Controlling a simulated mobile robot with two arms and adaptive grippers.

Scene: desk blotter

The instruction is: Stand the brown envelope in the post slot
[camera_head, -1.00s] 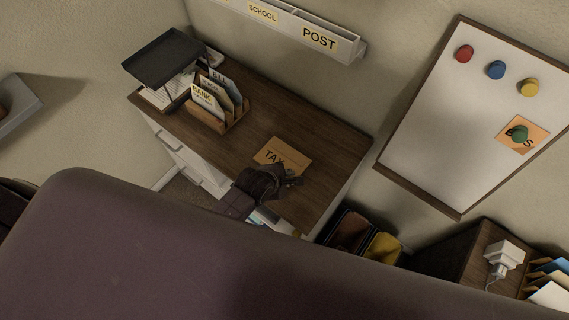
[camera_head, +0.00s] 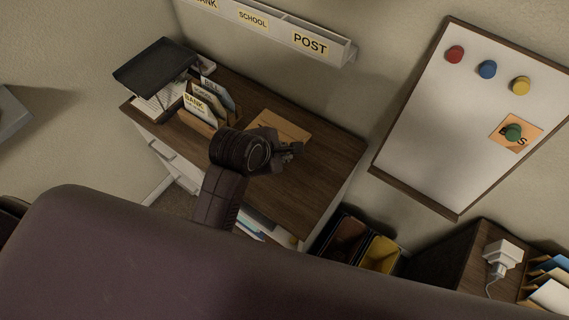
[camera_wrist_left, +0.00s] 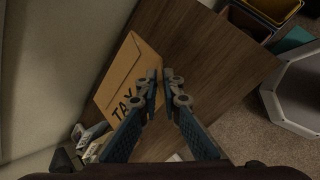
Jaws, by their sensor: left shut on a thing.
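The brown envelope (camera_head: 284,122), marked TAX, is above the desk top; my left gripper (camera_head: 294,150) partly covers it. In the left wrist view the envelope (camera_wrist_left: 128,72) lies beside the fingertips. My left gripper (camera_wrist_left: 161,74) is shut on its near edge. The post slot, with its yellow POST label (camera_head: 311,44), is the right end of a white wall rack at the top of the head view. The gripper and envelope are below and in front of it. My right gripper is not in view.
A wooden letter holder (camera_head: 199,121) with several letters and a black tray stack (camera_head: 157,65) stand on the desk's left side. A whiteboard (camera_head: 450,125) with magnets hangs on the right. The desk top (camera_head: 325,155) is bare on the right.

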